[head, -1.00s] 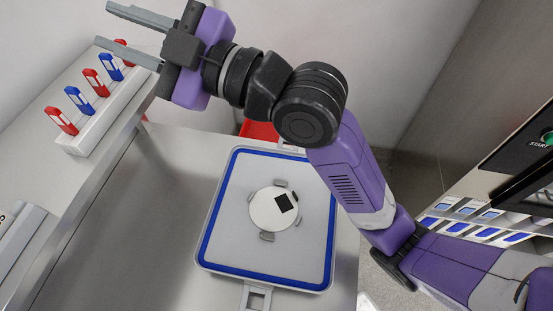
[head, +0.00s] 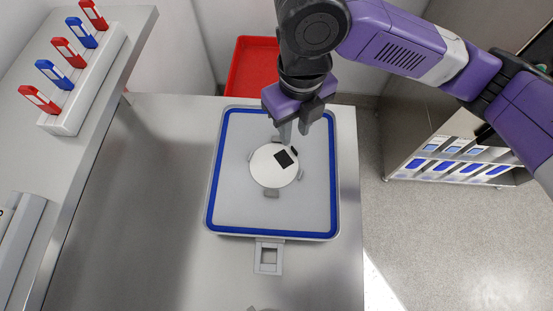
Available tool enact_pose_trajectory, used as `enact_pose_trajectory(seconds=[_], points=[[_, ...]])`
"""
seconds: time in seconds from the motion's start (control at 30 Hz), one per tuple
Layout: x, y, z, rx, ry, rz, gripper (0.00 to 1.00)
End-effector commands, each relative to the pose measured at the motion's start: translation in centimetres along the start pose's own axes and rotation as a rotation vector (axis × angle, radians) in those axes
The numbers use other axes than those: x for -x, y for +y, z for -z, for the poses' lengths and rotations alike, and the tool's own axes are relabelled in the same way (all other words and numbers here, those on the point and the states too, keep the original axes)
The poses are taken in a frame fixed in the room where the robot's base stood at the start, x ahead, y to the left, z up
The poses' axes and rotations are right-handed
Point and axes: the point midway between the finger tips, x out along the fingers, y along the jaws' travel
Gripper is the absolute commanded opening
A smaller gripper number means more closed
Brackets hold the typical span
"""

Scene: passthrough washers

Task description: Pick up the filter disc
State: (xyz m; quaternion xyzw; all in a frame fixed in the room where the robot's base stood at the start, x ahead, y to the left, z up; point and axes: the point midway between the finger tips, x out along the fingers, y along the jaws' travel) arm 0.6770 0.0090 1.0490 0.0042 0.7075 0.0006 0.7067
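The filter disc (head: 268,173) is white and round, with a black square on it. It lies flat near the middle of a pale grey tray (head: 236,212) with a blue border, with small grey tabs around its edge. My gripper (head: 294,131) points down at the far edge of the disc, fingers apart with a narrow gap showing between them. Nothing shows between the fingers. I cannot tell how high the fingertips are above the tray or whether they touch it.
A white rack (head: 88,92) with red and blue clips stands on the raised shelf at left. A red bin (head: 252,68) is behind the tray. A grey handle (head: 268,258) juts from the tray's near side. The steel table (head: 130,220) is clear at left.

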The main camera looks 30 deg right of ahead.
Motion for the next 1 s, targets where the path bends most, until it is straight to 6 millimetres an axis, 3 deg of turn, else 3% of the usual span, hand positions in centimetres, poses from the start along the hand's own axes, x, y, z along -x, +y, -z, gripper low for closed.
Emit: enact_pose_trajectory(seconds=[0.43, 0.7, 1.0], points=[[-3.4, -0.4, 0.1, 0.046, 0.003, 0.007, 0.28], [-7.0, -0.7, 0.0, 0.045, 0.001, 0.006, 0.28], [-7.8, -0.8, -0.1, 0.048, -0.001, 0.007, 0.28]])
